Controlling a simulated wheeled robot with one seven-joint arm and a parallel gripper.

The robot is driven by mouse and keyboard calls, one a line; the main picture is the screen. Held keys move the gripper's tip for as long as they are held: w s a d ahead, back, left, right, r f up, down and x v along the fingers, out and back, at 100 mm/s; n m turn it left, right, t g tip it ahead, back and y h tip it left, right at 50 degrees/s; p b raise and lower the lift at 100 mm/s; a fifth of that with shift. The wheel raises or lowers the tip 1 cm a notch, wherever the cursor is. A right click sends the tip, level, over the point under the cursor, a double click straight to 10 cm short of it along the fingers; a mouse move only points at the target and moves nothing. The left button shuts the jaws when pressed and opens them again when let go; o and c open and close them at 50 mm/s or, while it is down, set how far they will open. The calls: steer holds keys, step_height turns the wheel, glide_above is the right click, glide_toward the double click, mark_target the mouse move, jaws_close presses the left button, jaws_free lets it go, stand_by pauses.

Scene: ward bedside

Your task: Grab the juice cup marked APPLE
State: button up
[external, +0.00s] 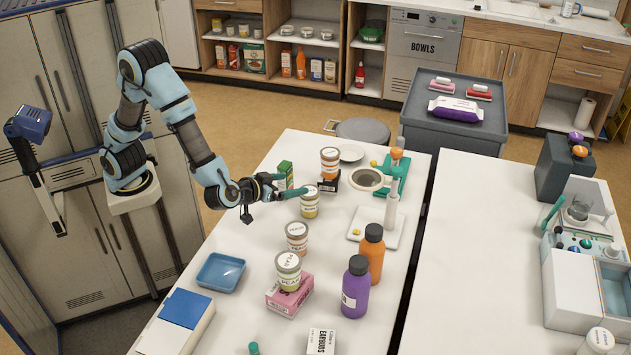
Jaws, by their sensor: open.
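Several small lidded juice cups stand in a line on the white table. A yellow-banded cup (310,202) is closest to my gripper (286,185), which is open with its teal fingers pointing right, beside this cup. Its label is too small to read surely. An orange-banded cup (297,238) stands nearer the front. A green-banded cup (288,272), seeming to read PEAR, sits on a pink box (289,298). Another orange-banded cup (329,160) sits on a dark box (328,182) farther back. I cannot tell which cup is marked APPLE.
A green carton (286,172) stands close behind the gripper. Orange (371,258) and purple (355,290) bottles stand to the right. A blue tray (221,271) lies at the left edge. A teal-and-white stand (394,180) is at the back right.

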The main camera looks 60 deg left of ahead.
glide_toward(311, 192)
steer(key=w+a+f, duration=0.1)
steer(key=p+x, duration=0.2)
steer(key=x, duration=0.9)
steer(key=shift+w+a+f, duration=0.1)
steer(key=shift+w+f, duration=0.05)
steer(key=shift+w, duration=0.05)
steer(key=c, duration=1.4)
